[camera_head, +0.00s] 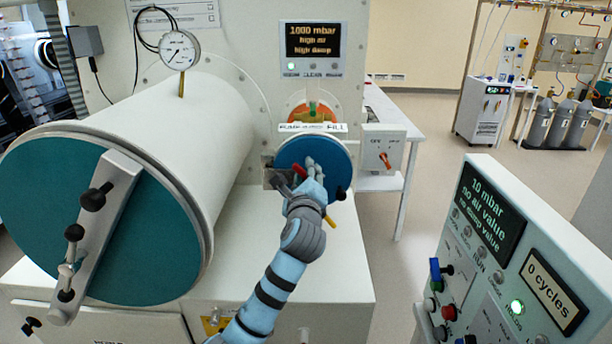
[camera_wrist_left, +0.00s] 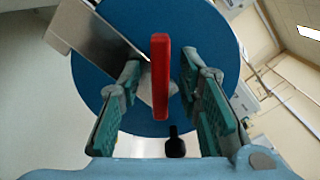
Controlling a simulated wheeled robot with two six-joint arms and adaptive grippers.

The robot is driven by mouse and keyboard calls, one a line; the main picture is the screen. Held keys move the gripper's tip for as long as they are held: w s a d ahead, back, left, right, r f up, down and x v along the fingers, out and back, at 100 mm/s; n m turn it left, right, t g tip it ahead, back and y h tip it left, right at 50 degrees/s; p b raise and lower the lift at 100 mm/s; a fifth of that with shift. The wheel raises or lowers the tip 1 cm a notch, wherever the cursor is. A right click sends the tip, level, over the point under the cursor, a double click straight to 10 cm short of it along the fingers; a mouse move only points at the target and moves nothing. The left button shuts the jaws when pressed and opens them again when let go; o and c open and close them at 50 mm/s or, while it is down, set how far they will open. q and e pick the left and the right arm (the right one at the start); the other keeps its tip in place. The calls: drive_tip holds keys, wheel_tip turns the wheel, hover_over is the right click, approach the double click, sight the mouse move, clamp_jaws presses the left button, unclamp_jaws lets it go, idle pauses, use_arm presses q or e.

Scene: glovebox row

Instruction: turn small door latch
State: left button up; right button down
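The small blue round door (camera_head: 335,153) sits on the front of the glovebox, and it also shows in the left wrist view (camera_wrist_left: 215,30). Its red latch handle (camera_wrist_left: 160,76) stands upright in the left wrist view and shows as a small red piece in the head view (camera_head: 299,171). My left gripper (camera_head: 310,172) is in front of the door. In the left wrist view its open fingers (camera_wrist_left: 165,98) stand on either side of the latch, with a gap on both sides. The gripper hides part of the door in the head view. My right gripper is not in view.
The large chamber with its teal door (camera_head: 120,260) and clamp bar (camera_head: 125,178) stands left of my left arm. A switch box (camera_head: 383,150) is close on the right. A control panel (camera_head: 520,240) stands at the right front. Open floor lies behind it.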

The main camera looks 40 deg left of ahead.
use_arm(q)
drive_tip(key=shift+s, duration=0.1)
clamp_jaws()
